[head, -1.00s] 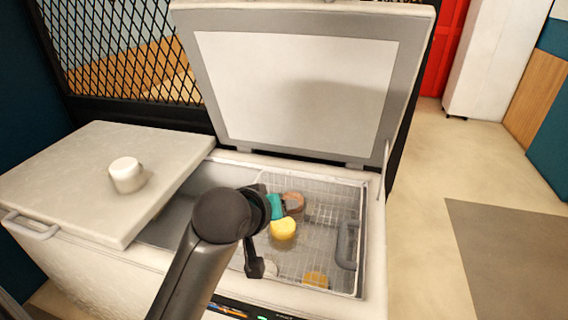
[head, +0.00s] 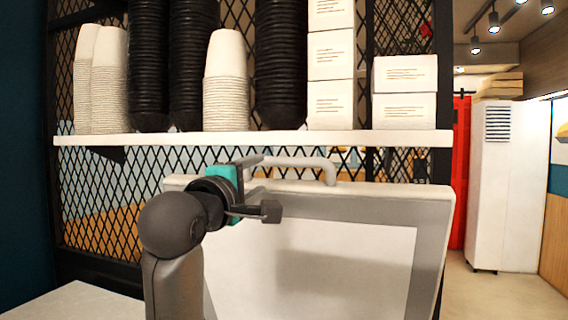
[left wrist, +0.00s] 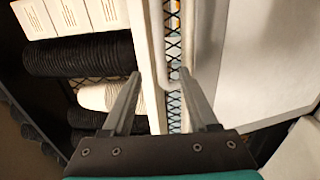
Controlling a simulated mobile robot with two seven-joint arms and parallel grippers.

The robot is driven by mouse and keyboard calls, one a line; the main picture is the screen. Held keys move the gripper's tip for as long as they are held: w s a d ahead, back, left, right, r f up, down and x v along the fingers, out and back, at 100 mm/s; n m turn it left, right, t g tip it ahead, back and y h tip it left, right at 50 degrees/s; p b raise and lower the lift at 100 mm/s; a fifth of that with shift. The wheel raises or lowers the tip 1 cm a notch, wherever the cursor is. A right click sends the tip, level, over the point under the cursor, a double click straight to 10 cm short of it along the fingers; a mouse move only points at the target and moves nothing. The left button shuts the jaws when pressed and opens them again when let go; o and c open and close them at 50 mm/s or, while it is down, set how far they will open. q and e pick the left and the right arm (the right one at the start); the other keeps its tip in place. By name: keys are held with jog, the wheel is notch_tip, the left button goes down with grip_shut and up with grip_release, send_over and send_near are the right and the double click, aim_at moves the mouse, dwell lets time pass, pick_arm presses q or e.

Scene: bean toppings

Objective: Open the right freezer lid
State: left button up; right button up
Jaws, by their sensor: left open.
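The right freezer lid (head: 430,240) stands raised, its pale inner panel facing me in the head view. Its handle (head: 300,161) is at the top edge. My left gripper (head: 258,187) is at the upper left part of the lid, near the handle, with its fingers pointing right. It is open. I cannot tell whether a finger touches the lid. My right gripper is not in view.
A white shelf (head: 250,144) behind the lid holds stacked black bowls (head: 281,70), white cups (head: 226,85) and white boxes (head: 404,110). Black mesh (head: 100,215) stands behind. The other freezer lid (head: 75,305) lies low at the left. Floor is clear at the right.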

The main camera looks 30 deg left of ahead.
aim_at(279, 162)
pick_arm(q)
jog(key=p+x, duration=0.1)
jog(key=x, duration=1.1)
jog(key=shift+p+x, duration=0.35)
jog(key=shift+x, duration=0.65)
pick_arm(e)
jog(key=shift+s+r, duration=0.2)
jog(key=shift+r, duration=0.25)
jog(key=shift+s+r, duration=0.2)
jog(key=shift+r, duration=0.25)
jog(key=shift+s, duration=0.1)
pick_arm(q)
jog(key=shift+c, duration=0.4)
grip_shut()
